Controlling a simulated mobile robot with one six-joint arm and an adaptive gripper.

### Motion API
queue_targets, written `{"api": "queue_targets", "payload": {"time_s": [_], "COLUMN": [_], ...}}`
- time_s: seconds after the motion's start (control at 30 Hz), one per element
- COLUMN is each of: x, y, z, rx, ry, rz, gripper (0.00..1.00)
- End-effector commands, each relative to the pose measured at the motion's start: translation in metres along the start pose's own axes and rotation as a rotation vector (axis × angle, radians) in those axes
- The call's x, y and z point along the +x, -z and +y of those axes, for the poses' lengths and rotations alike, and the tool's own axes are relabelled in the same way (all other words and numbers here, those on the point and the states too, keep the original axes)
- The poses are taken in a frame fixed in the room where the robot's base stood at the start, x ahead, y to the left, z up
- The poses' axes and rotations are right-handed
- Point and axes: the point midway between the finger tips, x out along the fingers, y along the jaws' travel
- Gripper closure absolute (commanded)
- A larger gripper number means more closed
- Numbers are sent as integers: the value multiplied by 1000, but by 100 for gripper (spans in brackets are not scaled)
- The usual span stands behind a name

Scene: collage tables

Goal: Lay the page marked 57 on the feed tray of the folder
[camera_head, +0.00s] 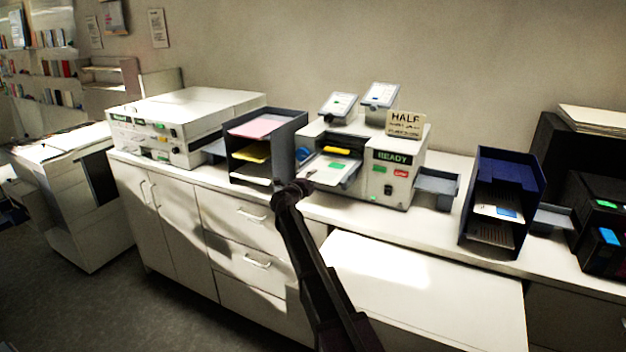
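A white machine (397,192) with a READY panel and a HALF sign (405,123) stands mid-counter; it looks like the folder. A light tray (345,181) with a green mark juts from its front left, and a yellow piece shows above it. A dark sorter (292,130) left of it holds pink (257,127), yellow (252,152) and white (256,174) sheets. No number 57 is legible on any sheet. My dark arm rises from the bottom to a rounded joint in front of the counter edge. No gripper fingers show.
A blue rack (515,172) with sheets (499,211) stands to the right, beside dark boxes (604,228). A larger white machine (185,120) stands at the left. A bare lower white surface (430,290) lies in front of the counter. Floor (130,310) is clear at lower left.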

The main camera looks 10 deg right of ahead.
Motion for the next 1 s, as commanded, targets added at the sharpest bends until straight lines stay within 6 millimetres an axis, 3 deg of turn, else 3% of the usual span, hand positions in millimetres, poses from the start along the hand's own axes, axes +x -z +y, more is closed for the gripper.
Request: {"api": "queue_targets", "payload": {"time_s": [0.47, 1.0], "x": [-11, -89], "y": [1, 2], "z": [0, 0], "rx": [0, 0], "ry": [0, -1], "rz": [0, -1], "gripper": [51, 51]}}
